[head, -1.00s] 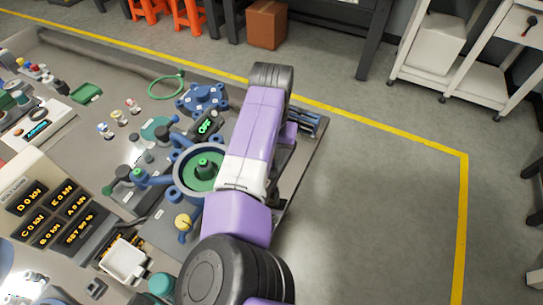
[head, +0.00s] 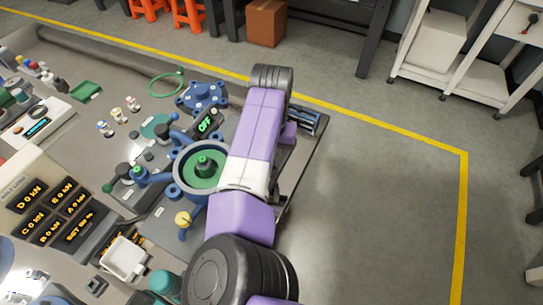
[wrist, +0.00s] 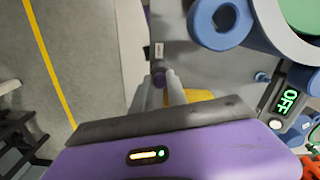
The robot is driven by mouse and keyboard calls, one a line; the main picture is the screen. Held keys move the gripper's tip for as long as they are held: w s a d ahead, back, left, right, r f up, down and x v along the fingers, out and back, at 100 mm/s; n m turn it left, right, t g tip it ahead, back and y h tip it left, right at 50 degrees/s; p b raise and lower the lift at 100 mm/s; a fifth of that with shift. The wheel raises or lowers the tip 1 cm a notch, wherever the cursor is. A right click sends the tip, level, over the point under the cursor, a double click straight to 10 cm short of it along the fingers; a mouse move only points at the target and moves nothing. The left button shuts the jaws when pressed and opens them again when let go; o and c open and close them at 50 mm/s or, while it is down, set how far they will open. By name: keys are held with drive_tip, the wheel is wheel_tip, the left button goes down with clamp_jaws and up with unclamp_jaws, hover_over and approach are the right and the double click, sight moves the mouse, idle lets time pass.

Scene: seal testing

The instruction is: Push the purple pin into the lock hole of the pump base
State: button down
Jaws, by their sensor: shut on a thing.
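The pump base (head: 176,175) is a blue ring-shaped body with a green centre, on the bench left of my arm in the head view. My gripper (wrist: 165,86) is shut on the purple pin (wrist: 158,77), which shows as a small dark purple piece between the grey fingertips. The pin is left of and below the lug in that picture. The pin's lower end and the lock hole cannot be made out. My arm hides the gripper in the head view.
A display reading OFF (head: 205,124) stands beside the pump base. A blue flanged part (head: 203,97), a yellow-topped knob (head: 183,219) and small bottles crowd the bench. A force readout panel (head: 48,212) is at left. Open floor lies right of the bench.

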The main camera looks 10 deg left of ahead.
drive_tip(key=shift+f+p, duration=0.35)
idle(1.3)
drive_tip(key=c, duration=1.2)
unclamp_jaws()
drive_tip(key=shift+c, duration=0.2)
wheel_tip(320, 180, up, 9)
drive_tip(key=p, duration=0.8)
drive_tip(key=shift+r+p, duration=0.1)
drive_tip(key=shift+p, duration=0.3)
